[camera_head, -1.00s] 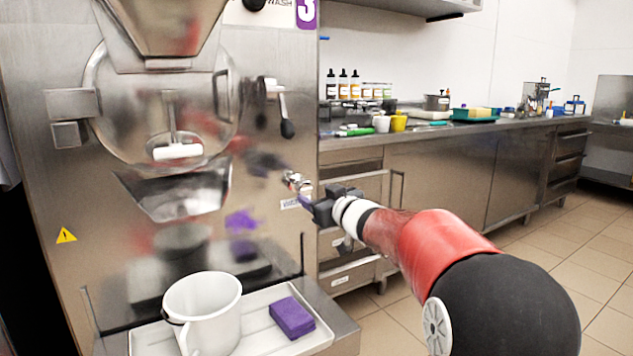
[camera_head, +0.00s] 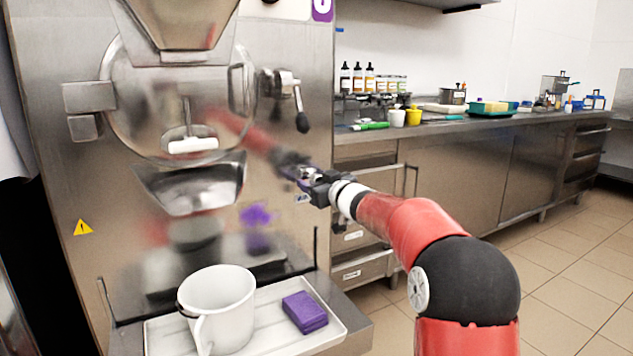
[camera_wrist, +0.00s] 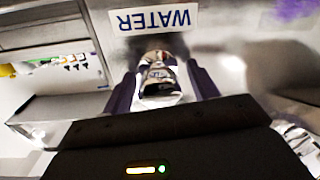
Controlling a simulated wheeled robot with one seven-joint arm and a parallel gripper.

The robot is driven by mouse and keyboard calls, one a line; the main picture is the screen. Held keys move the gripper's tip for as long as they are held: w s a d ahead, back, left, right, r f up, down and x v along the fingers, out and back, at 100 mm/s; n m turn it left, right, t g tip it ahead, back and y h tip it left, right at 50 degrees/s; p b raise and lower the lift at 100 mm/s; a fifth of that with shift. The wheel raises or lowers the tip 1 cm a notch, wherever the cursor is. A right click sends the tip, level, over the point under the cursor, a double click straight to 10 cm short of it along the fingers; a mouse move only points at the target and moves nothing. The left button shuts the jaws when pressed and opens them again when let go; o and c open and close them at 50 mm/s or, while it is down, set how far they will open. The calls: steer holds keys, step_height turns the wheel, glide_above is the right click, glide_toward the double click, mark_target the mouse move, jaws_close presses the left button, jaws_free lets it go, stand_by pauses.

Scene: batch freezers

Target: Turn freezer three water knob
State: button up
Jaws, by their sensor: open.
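Freezer three (camera_head: 290,110) is the steel machine on the left, with a purple number label at its top right. Its water knob (camera_wrist: 158,82) is a shiny metal piece below the WATER label (camera_wrist: 155,20) in the wrist view. My gripper (camera_wrist: 162,88) is open, with one dark finger on each side of the knob; I cannot tell whether either finger touches it. In the head view my gripper (camera_head: 306,178) is at the lower right of the freezer front and hides most of the knob.
A white tray (camera_head: 262,340) under the spout holds a white pitcher (camera_head: 222,305) and a purple sponge (camera_head: 305,312). A black-handled lever (camera_head: 301,112) hangs above my gripper. A steel counter (camera_head: 450,125) with bottles and cups stands to the right; the floor before it is clear.

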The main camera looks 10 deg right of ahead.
steer(key=c, duration=1)
steer(key=n, duration=0.6)
steer(key=n+b, duration=0.1)
steer(key=n, duration=0.4)
steer(key=shift+f+n+h, duration=0.1)
steer(key=shift+n+h, duration=0.2)
steer(key=o, duration=1)
